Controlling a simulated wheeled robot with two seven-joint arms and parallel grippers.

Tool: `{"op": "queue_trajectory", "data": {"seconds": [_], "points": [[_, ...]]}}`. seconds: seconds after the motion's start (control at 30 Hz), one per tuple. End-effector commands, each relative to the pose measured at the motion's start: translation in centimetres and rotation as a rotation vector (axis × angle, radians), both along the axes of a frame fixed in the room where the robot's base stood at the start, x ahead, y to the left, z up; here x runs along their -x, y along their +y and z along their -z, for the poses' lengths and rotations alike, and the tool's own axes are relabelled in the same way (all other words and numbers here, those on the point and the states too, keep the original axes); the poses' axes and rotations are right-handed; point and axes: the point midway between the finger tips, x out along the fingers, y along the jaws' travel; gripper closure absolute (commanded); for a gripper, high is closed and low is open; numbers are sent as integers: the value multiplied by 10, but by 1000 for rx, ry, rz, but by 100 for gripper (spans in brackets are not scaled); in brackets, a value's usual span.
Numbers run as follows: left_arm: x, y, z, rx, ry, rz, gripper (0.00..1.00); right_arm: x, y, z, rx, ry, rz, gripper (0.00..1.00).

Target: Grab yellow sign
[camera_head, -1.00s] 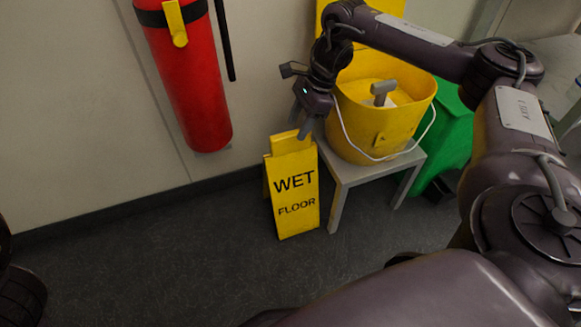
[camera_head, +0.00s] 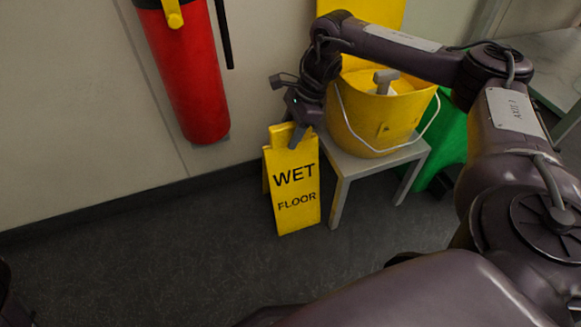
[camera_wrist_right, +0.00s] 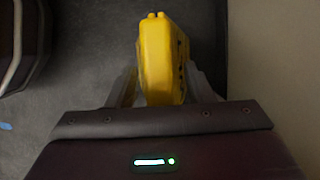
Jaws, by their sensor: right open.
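The yellow sign (camera_head: 294,190), marked "WET FLOOR", stands upright on the dark floor, left of a small grey table. In the right wrist view the sign (camera_wrist_right: 162,55) is seen from above, its top edge between the two fingers. My right gripper (camera_head: 295,136) is at the top of the sign, pointing down, one finger in front of the sign's upper part. In the right wrist view my right gripper (camera_wrist_right: 160,90) is open, with a finger on each side of the sign. My left gripper is not in view.
A yellow bucket (camera_head: 375,120) with a white handle stands on the grey table (camera_head: 345,165), close right of the sign. A green object (camera_head: 450,140) is behind. A red fire extinguisher (camera_head: 185,80) is on the wall at left. Floor in front is clear.

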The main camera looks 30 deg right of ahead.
Motion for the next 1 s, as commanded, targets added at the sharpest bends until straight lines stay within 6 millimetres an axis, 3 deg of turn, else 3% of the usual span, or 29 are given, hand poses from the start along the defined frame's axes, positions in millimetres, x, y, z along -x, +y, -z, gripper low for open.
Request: {"op": "queue_trajectory", "data": {"seconds": [0.6, 1.0], "points": [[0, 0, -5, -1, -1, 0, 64, 0, 0, 4, 0, 0, 0, 53], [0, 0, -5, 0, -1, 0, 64, 0, 0, 4, 0, 0, 0, 100]]}}
